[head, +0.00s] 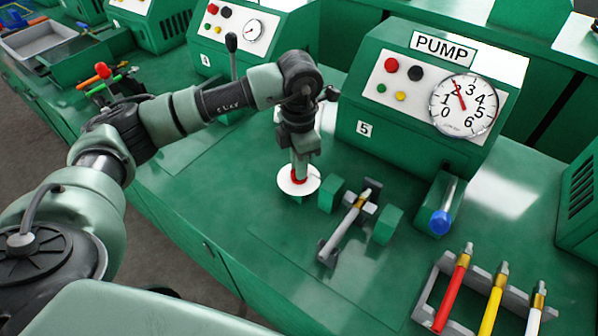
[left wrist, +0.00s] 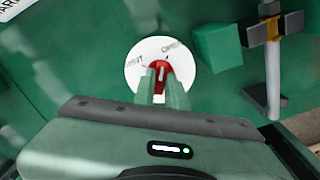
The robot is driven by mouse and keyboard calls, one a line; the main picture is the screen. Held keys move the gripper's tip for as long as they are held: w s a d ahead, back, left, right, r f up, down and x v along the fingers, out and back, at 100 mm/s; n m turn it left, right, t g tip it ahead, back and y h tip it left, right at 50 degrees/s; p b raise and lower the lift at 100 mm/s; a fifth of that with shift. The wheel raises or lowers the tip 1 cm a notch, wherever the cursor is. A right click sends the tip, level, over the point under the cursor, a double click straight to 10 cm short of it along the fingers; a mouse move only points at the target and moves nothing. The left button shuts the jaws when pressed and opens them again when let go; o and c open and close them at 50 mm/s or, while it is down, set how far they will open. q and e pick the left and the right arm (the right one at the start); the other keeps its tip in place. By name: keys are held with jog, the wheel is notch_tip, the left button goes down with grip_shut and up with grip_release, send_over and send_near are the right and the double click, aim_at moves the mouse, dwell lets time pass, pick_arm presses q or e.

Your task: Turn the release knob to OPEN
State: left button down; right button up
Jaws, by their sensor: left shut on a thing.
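The release knob (head: 299,181) is red and sits on a round white dial (head: 286,187) on the green bench, at the foot of the station marked PUMP. In the left wrist view the red knob (left wrist: 153,71) shows at the middle of the white dial (left wrist: 135,78), with dark lettering to the left and upper right that is small and blurred. My left gripper (head: 301,174) points down from above and is shut on the knob. In the left wrist view its fingers (left wrist: 163,88) cover the knob's lower part. My right gripper is not in view.
Right of the dial, a grey hose (head: 340,238) lies between two green blocks (head: 330,193). Beyond are a blue-ended handle (head: 440,222) and a rack (head: 428,290) with red, yellow and white hoses. The PUMP panel's gauge (head: 464,104) stands behind. Bench left of the dial is clear.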

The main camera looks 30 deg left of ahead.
pick_arm(q)
jog(key=shift+m+b, duration=0.95)
jog(key=shift+m, duration=0.45)
jog(key=c, duration=1.4)
grip_release()
jog(key=shift+c, duration=0.2)
notch_tip(320, 180, up, 8)
jog(key=shift+f+b, duration=0.1)
jog(key=shift+b, duration=0.3)
